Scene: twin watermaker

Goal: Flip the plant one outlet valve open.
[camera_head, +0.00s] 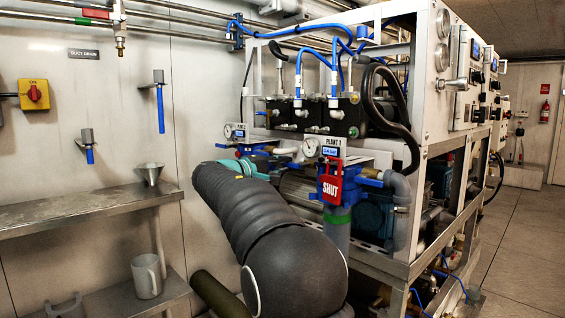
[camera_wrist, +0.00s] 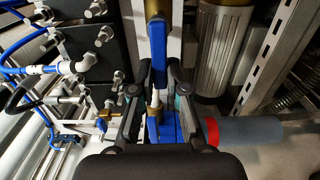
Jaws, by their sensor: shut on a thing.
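The PLANT 1 sign (camera_head: 331,147) stands above a blue valve body (camera_head: 324,187) with a red SHUT tag (camera_head: 332,188) hanging at its front. My dark arm reaches in from below, left of that tag. In the head view its end hides most of my gripper beside blue fittings (camera_head: 262,149). In the wrist view my gripper (camera_wrist: 157,92) has its two fingers closed in on either side of an upright blue lever or fitting (camera_wrist: 157,50). A blue block (camera_wrist: 168,128) shows below between the fingers. I cannot read which valve this is from the wrist view.
Pressure gauges (camera_head: 310,147), blue hoses (camera_head: 317,55) and a black hose (camera_head: 400,110) crowd the rack. The rack's metal frame (camera_head: 425,200) is close on the right. Floor is clear at right.

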